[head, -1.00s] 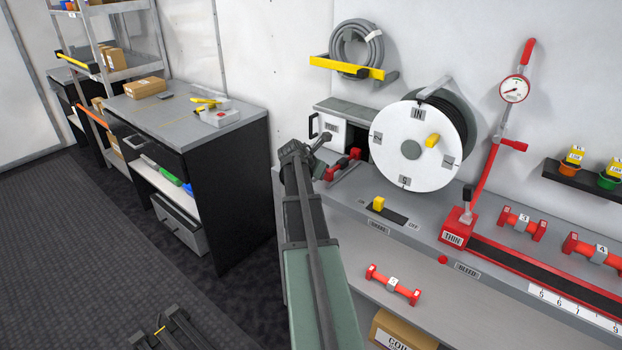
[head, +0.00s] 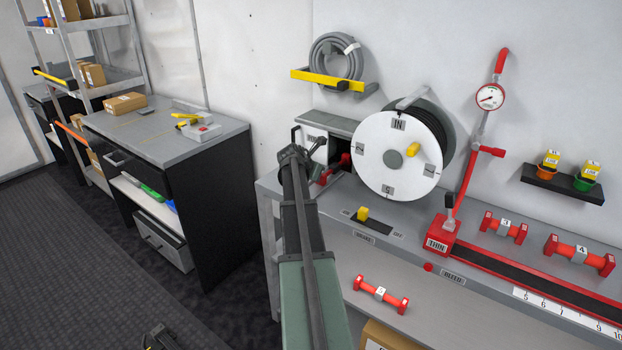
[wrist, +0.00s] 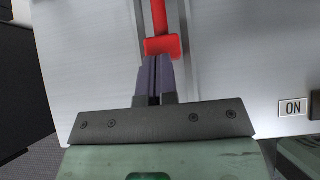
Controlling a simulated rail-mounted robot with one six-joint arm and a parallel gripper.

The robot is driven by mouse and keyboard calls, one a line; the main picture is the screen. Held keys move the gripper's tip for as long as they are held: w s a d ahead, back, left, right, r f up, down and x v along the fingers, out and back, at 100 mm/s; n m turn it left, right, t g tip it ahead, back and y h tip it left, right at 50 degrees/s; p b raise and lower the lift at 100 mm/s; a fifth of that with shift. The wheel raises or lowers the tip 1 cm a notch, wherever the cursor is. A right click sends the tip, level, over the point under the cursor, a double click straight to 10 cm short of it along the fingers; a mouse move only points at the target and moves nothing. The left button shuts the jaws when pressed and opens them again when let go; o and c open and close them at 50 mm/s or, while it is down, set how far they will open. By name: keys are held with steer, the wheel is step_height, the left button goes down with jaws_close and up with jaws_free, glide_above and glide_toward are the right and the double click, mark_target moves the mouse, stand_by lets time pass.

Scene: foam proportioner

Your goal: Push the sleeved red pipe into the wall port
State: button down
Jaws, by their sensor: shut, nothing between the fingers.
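The red pipe (wrist: 158,18) lies in a pale channel in the wrist view, with its broad red near end (wrist: 163,46) towards me. My gripper (wrist: 154,60) is shut and empty, its fingertips right at that end; I cannot tell whether they touch. In the head view, the pipe's red near end (head: 323,179) shows beside my arm, and its far part lies at the dark wall port (head: 334,149) left of the reel. My arm hides part of the pipe and my fingertips in the head view. The sleeve is not clearly visible.
The white-faced hose reel (head: 380,171) stands close right of the port. A yellow switch (head: 362,214) is on the bench in front. Red pipes tagged 3 (head: 504,226) and 4 (head: 580,254) lie right; another (head: 381,293) lies on the lower shelf.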

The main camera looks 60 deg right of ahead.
steer(key=a, duration=0.3)
steer(key=shift+s+a, duration=0.1)
steer(key=shift+a, duration=0.3)
steer(key=p+v, duration=0.7)
steer(key=v, duration=0.3)
steer(key=shift+a, duration=0.1)
